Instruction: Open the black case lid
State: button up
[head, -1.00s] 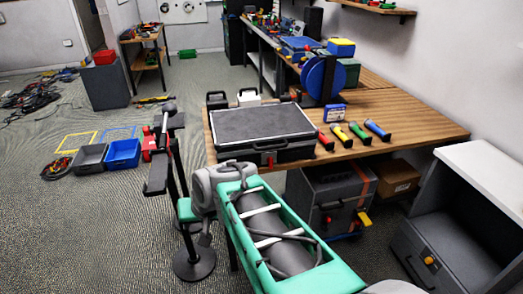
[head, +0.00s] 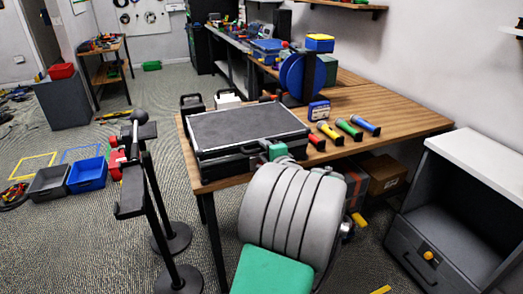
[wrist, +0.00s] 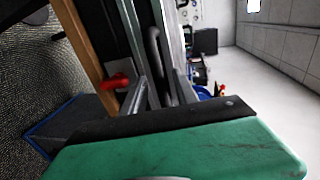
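The black case (head: 245,126) lies flat on the wooden table with its grey-topped lid down. My gripper (head: 266,144) is at the front edge of the case, right of the middle, with its green body facing me. In the wrist view, the two grey fingers of my gripper (wrist: 163,97) stand apart. The dark case handle (wrist: 155,50) shows in the gap between them, and I see no firm grip on it. A red latch (wrist: 116,80) shows left of the fingers. My arm hides part of the case front in the head view.
Red, yellow, green and blue handled tools (head: 343,129) lie right of the case on the table (head: 400,122). A blue spool (head: 292,75) stands behind. A black post stand (head: 137,170) is left of my arm. A grey cabinet (head: 440,220) stands at the right.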

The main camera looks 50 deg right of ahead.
jog(key=shift+w+d+f, duration=0.1)
jog(key=shift+w+d, duration=0.2)
jog(key=shift+w, duration=0.25)
jog(key=shift+c, duration=0.4)
grip_shut()
jog(key=shift+a, duration=0.1)
dwell(0.5)
